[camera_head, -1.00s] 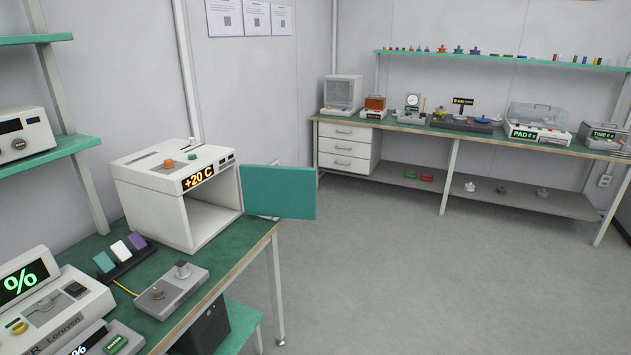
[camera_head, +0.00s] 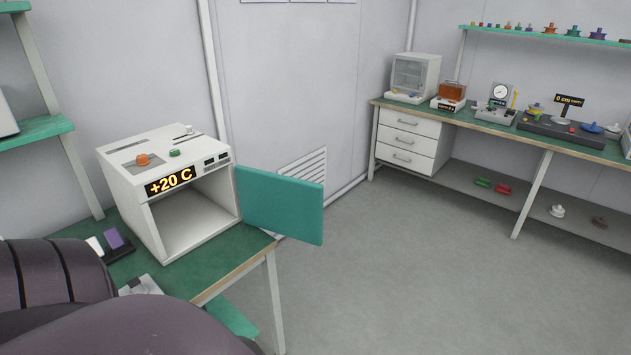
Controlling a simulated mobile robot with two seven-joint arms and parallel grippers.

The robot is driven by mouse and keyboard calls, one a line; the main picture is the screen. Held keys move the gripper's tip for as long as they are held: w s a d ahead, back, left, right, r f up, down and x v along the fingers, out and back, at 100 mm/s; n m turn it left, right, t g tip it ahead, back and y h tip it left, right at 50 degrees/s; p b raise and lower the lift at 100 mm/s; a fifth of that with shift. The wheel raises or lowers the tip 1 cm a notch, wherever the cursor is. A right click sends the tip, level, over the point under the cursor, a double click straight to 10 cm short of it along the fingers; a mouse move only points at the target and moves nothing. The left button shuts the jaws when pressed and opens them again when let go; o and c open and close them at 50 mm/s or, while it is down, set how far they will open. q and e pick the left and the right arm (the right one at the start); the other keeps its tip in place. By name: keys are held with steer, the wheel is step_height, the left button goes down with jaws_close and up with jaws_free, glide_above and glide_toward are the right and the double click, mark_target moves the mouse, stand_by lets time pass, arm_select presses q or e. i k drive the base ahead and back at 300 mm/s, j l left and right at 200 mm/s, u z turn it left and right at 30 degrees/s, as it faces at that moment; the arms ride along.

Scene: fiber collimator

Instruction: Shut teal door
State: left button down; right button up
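The teal door (camera_head: 281,205) stands wide open, swung out to the right from the right front edge of the white box-shaped chamber (camera_head: 160,217). The door's flat face is toward me and it juts past the table edge over the floor. The chamber shows "+20 C" on its front and its inside looks empty. Dark, rounded parts of my own arm (camera_head: 120,325) fill the lower left. Neither gripper is in view.
The chamber stands on a green-topped table (camera_head: 223,260), whose right edge has open floor (camera_head: 400,280) beyond it. A white drawer unit (camera_head: 408,143) and a long bench stand at the back right. My arm hides most of the near table.

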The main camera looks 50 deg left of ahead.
mark_target(291, 207)
steer(key=i+l, duration=0.1)
steer(key=i, duration=1.25)
steer(key=i+u, duration=0.6)
steer(key=u, duration=0.15)
steer(key=i+l+u, duration=0.1)
steer(key=i+u, duration=0.35)
steer(key=u, duration=0.35)
steer(key=i+u, duration=0.15)
steer(key=u, duration=0.3)
steer(key=i+l+u, duration=0.1)
steer(key=u, duration=0.35)
steer(key=i+u, duration=0.15)
steer(key=u, duration=0.25)
steer(key=i+l+u, duration=0.1)
steer(key=u, duration=0.35)
steer(key=l+u, duration=0.25)
steer(key=u, duration=0.15)
steer(key=i+l+u, duration=0.15)
steer(key=u, duration=0.15)
steer(key=i+l+u, duration=0.1)
steer(key=l+u, duration=0.15)
steer(key=k, duration=0.3)
